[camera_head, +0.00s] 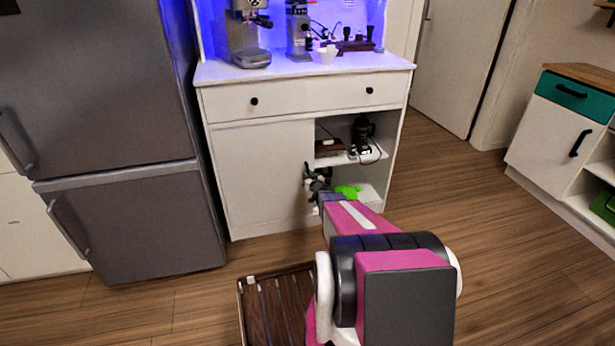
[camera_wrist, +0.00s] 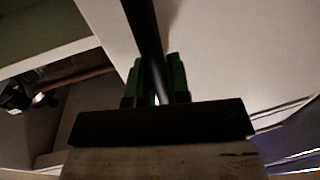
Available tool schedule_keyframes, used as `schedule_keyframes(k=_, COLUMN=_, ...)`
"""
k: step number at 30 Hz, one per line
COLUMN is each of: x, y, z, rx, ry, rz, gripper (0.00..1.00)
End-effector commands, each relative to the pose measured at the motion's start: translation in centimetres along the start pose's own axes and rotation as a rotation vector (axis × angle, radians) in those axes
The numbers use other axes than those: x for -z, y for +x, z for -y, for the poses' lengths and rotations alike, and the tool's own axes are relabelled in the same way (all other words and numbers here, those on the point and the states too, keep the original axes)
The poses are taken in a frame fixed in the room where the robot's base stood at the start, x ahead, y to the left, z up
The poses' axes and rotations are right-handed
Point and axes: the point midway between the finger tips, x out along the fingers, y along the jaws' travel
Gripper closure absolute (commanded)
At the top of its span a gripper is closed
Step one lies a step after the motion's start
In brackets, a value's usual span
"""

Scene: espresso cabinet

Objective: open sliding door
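The white sliding door (camera_head: 258,178) covers the left half of the lower cabinet, and the right half is open. My gripper (camera_head: 316,182) is at the door's right edge. In the wrist view, a pale panel (camera_wrist: 235,45) fills the upper right, and a dark upright bar (camera_wrist: 142,30) stands along its left side. My gripper's green fingers (camera_wrist: 157,82) are close together, one on each side of this bar, with no clear gap. I cannot tell whether the bar is a handle or the door's shaded edge. In the head view, my arm partly hides the cabinet's lower right.
The open compartment has a shelf (camera_head: 345,158) with dark appliances and a green item (camera_head: 347,191) below. Espresso machines stand on the cabinet top (camera_head: 300,68). A grey fridge (camera_head: 130,190) is close on the left. A slatted rack (camera_head: 275,305) lies in front. The floor right is clear.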

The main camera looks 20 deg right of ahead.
Motion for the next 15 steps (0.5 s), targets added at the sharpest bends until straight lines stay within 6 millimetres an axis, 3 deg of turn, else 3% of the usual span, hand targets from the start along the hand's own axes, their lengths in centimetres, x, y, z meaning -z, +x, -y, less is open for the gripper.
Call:
schedule_keyframes(k=8, x=0.0, y=-0.2, z=-1.0, rx=-0.002, ry=-0.001, rz=-0.001, gripper=1.00)
schedule_keyframes(k=15, x=0.0, y=-1.1, z=-6.0, rx=-0.004, ry=-0.002, rz=-0.001, gripper=1.00)
